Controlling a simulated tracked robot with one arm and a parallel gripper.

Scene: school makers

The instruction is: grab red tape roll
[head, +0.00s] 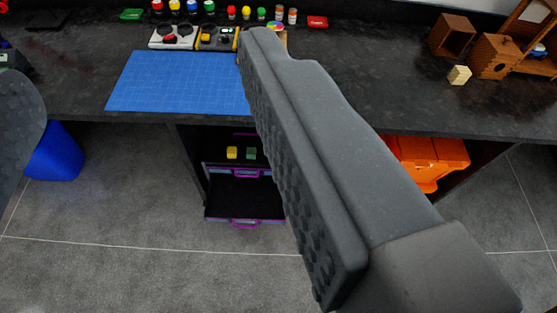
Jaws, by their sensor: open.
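My gripper (147,68) is open and empty. Its large dark grey ridged finger crosses the middle of the head view, and part of the other finger shows at the left edge. I cannot clearly make out a red tape roll. A small red object (4,15) is cut off at the far left edge of the worktop, and I cannot tell what it is. A flat red item (317,22) lies at the back of the worktop, right of the bottles, and looks more like a small box. The big finger hides part of the worktop.
A blue cutting mat (165,83) lies on the black worktop (385,75). Several paint bottles (192,7) and electronic devices (172,37) stand behind it. Wooden boxes (494,55) are at right. Below are an open drawer (240,195), an orange crate (430,158) and a blue bin (57,152).

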